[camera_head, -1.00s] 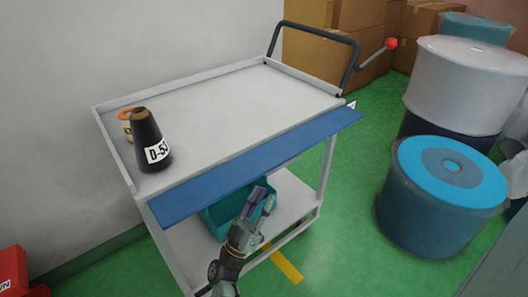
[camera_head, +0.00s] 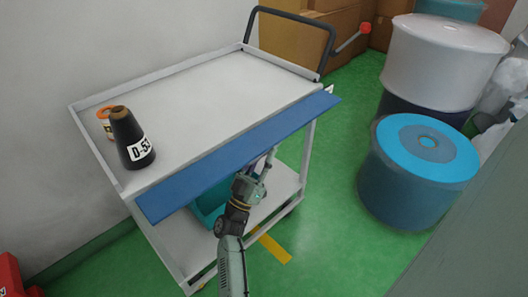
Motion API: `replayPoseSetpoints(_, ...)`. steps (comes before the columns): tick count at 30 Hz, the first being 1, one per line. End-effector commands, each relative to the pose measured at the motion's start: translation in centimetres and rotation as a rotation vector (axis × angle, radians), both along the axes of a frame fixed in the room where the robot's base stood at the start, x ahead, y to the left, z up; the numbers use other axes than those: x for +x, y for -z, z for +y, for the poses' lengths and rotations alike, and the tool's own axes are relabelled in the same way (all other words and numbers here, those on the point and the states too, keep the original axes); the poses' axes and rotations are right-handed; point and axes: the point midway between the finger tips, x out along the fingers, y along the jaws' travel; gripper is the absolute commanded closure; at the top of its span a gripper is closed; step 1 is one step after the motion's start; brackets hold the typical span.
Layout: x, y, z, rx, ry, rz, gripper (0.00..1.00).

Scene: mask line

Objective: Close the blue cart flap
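The blue flap (camera_head: 238,157) runs along the near long side of the white cart (camera_head: 215,98). It sticks outward from the cart's edge, tilted, with its broad face showing. My gripper (camera_head: 267,162) is just below the flap's outer edge, near the middle of its length. The fingers look spread apart, with nothing seen between them. The fingertips come up close to the flap's edge; I cannot tell whether they touch it. The underside of the flap is hidden.
A black cone labelled D-53 (camera_head: 131,140) and an orange roll (camera_head: 105,122) stand on the cart top. A teal bin (camera_head: 207,202) sits on the lower shelf. A blue drum (camera_head: 415,180) stands to the right. Green floor lies clear between drum and cart.

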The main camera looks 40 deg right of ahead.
Motion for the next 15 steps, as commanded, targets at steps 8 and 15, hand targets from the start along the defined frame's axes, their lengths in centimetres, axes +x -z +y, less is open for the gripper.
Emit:
replayPoseSetpoints(8,0.0,0.04,0.01,0.0,0.0,0.0,0.76)
replayPoseSetpoints(15,0.0,0.05,0.04,0.0,0.0,0.0,0.92)
